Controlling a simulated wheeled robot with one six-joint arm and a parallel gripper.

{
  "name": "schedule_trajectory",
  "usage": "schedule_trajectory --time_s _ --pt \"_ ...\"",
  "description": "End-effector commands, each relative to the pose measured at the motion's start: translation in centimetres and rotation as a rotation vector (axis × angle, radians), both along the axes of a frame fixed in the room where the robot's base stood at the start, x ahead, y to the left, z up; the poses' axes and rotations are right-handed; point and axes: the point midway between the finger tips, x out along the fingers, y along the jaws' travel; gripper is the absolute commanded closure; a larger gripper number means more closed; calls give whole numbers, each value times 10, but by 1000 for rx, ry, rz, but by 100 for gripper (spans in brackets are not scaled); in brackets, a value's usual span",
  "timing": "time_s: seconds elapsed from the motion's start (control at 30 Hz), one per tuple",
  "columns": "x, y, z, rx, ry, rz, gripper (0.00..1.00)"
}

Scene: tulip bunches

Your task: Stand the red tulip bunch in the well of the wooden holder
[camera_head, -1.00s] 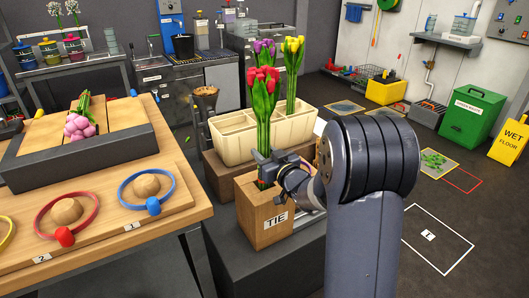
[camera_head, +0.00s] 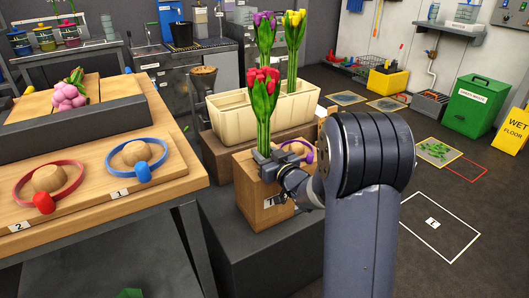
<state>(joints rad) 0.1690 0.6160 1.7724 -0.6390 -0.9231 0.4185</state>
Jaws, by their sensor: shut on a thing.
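The red tulip bunch (camera_head: 263,95) stands upright with its red heads up and green stems down. My gripper (camera_head: 265,163) is shut on its lower stems, over the top of the wooden holder (camera_head: 253,208). The holder is a light wooden block with a partly hidden label on its front. My gripper and arm cover part of its top and right side. The well and the stems' lower ends are hidden, so I cannot tell whether the stems are inside it.
Behind stands a cream divided bin (camera_head: 235,125) with purple tulips (camera_head: 265,30) and yellow tulips (camera_head: 293,35). A purple ring (camera_head: 298,150) is right of my gripper. A wooden table (camera_head: 100,215) with red and blue rings is at left.

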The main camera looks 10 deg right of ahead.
Motion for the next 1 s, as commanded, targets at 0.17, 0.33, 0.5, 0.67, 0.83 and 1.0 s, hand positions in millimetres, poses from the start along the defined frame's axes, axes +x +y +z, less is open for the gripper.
schedule_trajectory --time_s 0.17,0.33,0.5,0.67,0.83,1.0 --pt "0 0 0 0 -2 0 97" --pt "0 0 0 0 -2 0 97" --pt "0 0 -3 0 -2 0 97" --pt "0 0 -9 -1 -1 0 97" --pt "0 0 -16 -3 4 0 97" --pt "-1 0 -22 -7 12 0 97"
